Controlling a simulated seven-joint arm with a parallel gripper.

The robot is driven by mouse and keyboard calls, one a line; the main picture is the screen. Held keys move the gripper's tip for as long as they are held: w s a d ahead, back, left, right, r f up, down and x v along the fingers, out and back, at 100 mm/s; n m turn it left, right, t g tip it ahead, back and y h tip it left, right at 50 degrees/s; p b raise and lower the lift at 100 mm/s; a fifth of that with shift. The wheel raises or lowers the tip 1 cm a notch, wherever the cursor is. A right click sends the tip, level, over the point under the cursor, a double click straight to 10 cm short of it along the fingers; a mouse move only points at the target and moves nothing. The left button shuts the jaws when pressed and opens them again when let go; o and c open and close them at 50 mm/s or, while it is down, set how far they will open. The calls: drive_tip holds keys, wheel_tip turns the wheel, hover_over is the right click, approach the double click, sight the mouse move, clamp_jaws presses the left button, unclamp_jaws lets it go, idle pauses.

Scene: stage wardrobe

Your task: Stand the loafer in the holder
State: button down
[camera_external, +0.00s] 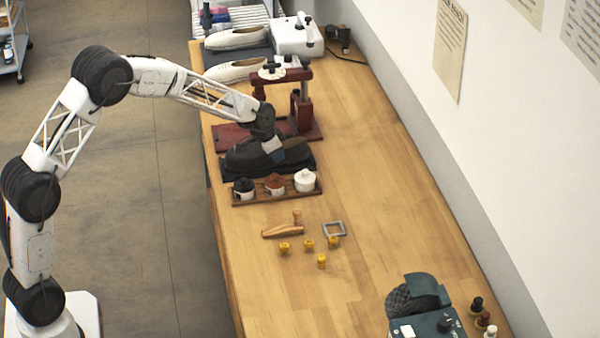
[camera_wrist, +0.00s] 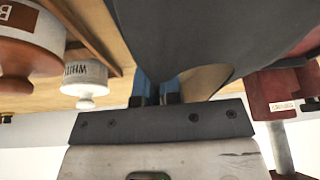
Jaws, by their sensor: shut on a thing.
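The dark loafer (camera_external: 240,158) is over a black mat (camera_external: 308,167) on the bench. My gripper (camera_external: 277,156) comes down onto it from above, with its blue fingers shut on it. In the wrist view the loafer (camera_wrist: 215,35) fills the top centre as a large dark shape, with a tan part beside the fingers (camera_wrist: 157,92). I cannot tell whether the loafer touches the mat. The dark red holder (camera_external: 303,112), an upright frame on a red base, stands just behind the loafer. It shows at the right of the wrist view (camera_wrist: 275,95), apart from the loafer.
A wooden rack with a black jar (camera_external: 244,187), a brown jar (camera_external: 274,184) and a white jar (camera_external: 305,180) stands close in front. Two pale shoes (camera_external: 236,38) and a white machine (camera_external: 297,37) are at the back.

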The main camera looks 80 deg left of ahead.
drive_tip(key=shift+f, duration=0.3)
idle(0.4)
drive_tip(key=c, duration=1.2)
unclamp_jaws()
drive_tip(key=shift+r, duration=0.1)
drive_tip(key=shift+v, duration=3.8)
drive_tip(key=shift+d+r, duration=0.1)
drive_tip(key=shift+d, duration=0.05)
